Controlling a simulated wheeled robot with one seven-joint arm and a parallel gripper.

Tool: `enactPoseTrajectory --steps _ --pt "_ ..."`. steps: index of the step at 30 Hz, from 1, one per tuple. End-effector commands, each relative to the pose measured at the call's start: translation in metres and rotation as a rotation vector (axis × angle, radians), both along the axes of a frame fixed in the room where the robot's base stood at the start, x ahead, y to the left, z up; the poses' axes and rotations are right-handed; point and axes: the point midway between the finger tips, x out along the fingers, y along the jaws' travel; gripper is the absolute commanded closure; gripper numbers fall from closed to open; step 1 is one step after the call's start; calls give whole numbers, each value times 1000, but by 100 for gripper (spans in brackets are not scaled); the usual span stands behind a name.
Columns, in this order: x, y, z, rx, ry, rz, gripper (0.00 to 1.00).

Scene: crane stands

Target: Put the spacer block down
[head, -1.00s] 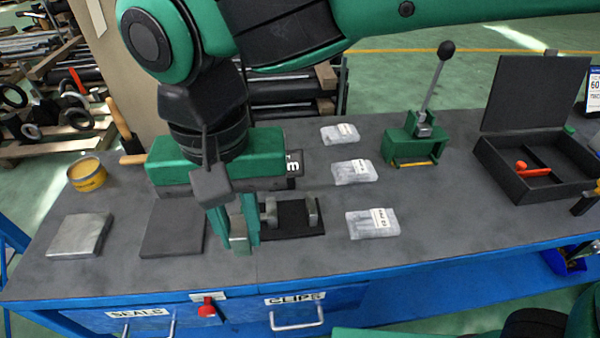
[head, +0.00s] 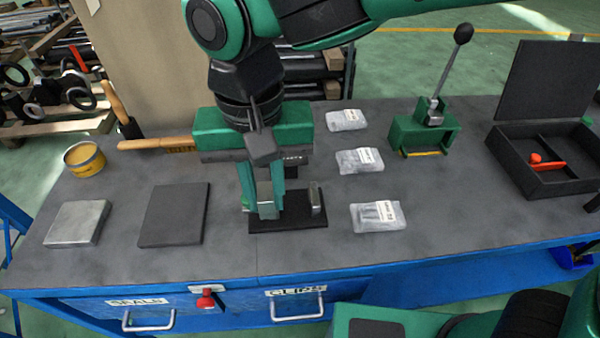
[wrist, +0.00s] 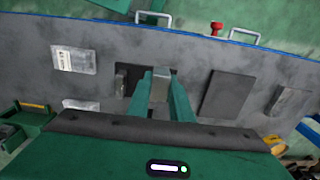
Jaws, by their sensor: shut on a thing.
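My gripper (head: 262,208) is shut on a small grey metal spacer block (head: 267,204), which shows between the green fingers in the wrist view (wrist: 160,85). The gripper points down over the left part of a black base (head: 290,223) that lies on the bench. A grey upright post (head: 316,196) stands at the right of this base. The fingers and block cover the base's left part. I cannot tell whether the block touches the base or hangs just above it.
A dark square pad (head: 173,216) and a grey metal plate (head: 77,223) lie to the left. Clear bags (head: 378,217) lie to the right, near a green lever press (head: 425,135) and an open black box (head: 540,165).

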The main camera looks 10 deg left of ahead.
Motion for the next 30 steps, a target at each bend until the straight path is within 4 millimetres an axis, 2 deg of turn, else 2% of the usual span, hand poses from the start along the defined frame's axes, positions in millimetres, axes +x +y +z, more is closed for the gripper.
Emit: enactPoseTrajectory --steps 6,12,17,24,30 --pt "40 -18 -26 0 1 -3 100" --pt "63 -29 -42 0 0 0 100" --pt "68 -31 -49 0 0 0 100" --pt "68 -32 -80 -1 1 1 100" --pt "68 -31 -85 1 -2 0 100"
